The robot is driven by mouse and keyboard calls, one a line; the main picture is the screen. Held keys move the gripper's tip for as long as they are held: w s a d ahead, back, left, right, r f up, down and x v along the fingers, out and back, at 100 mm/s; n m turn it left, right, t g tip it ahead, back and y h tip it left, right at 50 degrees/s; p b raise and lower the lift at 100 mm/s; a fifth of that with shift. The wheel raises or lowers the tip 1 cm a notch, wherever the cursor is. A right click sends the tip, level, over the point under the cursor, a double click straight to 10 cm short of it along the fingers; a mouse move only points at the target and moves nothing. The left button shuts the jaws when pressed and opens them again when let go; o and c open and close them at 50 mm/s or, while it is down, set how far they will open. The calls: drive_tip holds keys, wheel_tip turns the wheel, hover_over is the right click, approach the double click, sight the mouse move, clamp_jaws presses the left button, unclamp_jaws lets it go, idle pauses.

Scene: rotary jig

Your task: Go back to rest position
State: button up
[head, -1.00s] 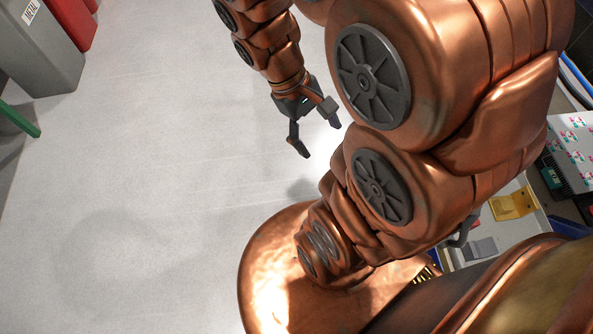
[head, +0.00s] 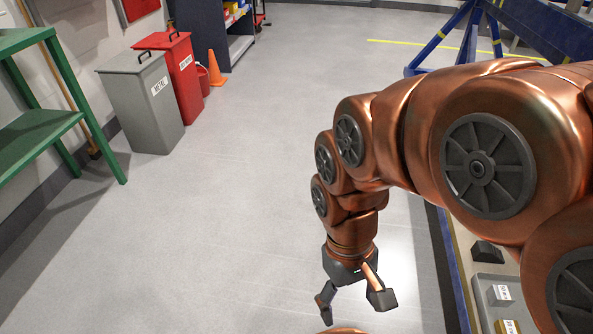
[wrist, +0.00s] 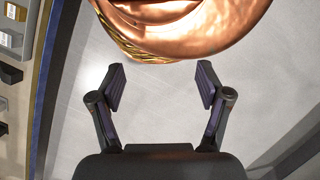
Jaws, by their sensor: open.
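My gripper (head: 354,301) hangs fingers-down over the bare grey floor, at the lower middle of the head view. In the wrist view its two fingers (wrist: 160,88) stand well apart with nothing between them. A copper part of my own body lies just beyond the fingertips there. My copper arm bends across the right half of the head view and hides part of what lies behind it.
A bench edge with a grey tray (head: 483,297) and small blocks lies right of my gripper. Grey bin (head: 150,105), red bin (head: 180,75), orange cone (head: 216,70) and green shelf (head: 40,130) stand left. A blue frame (head: 520,25) stands back right. Floor between is clear.

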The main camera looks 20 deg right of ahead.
wheel_tip(320, 180, up, 30)
drive_tip(key=w+t+p, duration=0.1)
drive_tip(key=p, duration=2.7)
drive_tip(key=shift+d+r+t, duration=0.15)
drive_tip(key=shift+t, duration=0.25)
